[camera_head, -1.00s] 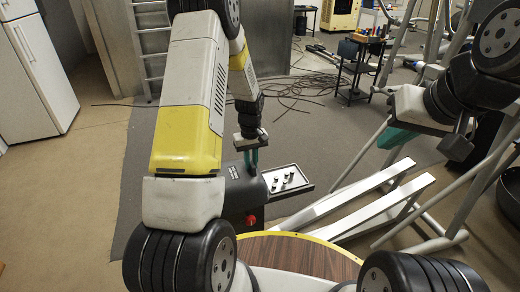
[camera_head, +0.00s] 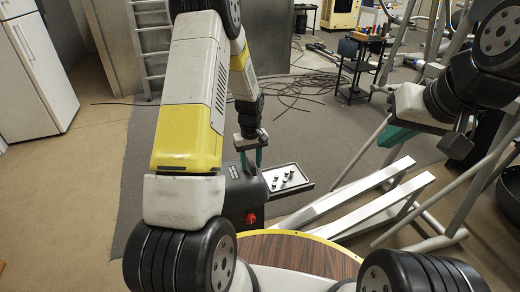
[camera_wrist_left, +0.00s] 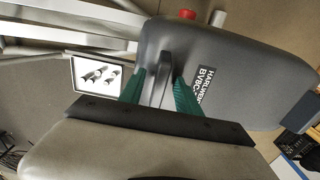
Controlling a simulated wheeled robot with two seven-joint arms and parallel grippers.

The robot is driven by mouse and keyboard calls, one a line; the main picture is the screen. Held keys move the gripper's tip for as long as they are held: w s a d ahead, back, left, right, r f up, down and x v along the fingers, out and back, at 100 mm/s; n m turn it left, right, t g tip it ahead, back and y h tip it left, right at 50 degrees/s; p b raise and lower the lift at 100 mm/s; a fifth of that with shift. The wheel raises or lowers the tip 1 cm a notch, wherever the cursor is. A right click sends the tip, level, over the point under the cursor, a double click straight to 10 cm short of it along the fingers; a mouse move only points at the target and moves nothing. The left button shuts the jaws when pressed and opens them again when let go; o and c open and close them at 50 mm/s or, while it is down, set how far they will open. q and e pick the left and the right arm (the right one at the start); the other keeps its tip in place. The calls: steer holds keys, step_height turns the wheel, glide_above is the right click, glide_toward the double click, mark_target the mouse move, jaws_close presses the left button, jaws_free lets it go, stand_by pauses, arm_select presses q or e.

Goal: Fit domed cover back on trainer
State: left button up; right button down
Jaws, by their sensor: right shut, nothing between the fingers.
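The dark grey domed cover (camera_head: 236,197), with a raised fin on top and a white-lettered label, stands beyond the round wood-topped table. It fills the upper right of the left wrist view (camera_wrist_left: 235,85). What lies under it is hidden. My left gripper (camera_head: 250,160) is over its top; in the left wrist view its teal fingers (camera_wrist_left: 160,92) are spread on either side of the fin (camera_wrist_left: 160,75), with narrow gaps. My right gripper (camera_head: 396,137) is shut and empty at the right, far from the cover. The white-railed trainer frame (camera_head: 370,200) stands right of the cover.
A tray (camera_head: 307,187) with several small dark parts adjoins the cover's right side. A red knob (camera_head: 251,218) shows at its front. The wood-topped table (camera_head: 295,252) is in front. Cables (camera_head: 290,95) lie on the floor behind, and a dark cart (camera_head: 355,70) stands beyond.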

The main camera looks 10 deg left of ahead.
arm_select(q)
step_height(320, 180, up, 8)
steer(key=shift+f, duration=0.1)
stand_by(0.4)
steer(key=s+d+r+m+t+h, duration=0.15)
steer(key=s+r, duration=0.35)
steer(key=r, duration=0.5)
steer(key=s+d+r+m+t, duration=0.1)
steer(key=s+r+m+t, duration=0.1)
steer(key=s+r, duration=0.5)
steer(key=s+d+r+m+t, duration=0.2)
steer(key=s+r, duration=0.6)
steer(key=s, duration=0.5)
steer(key=shift+r+m+t+h, duration=0.35)
steer(key=shift+m, duration=0.4)
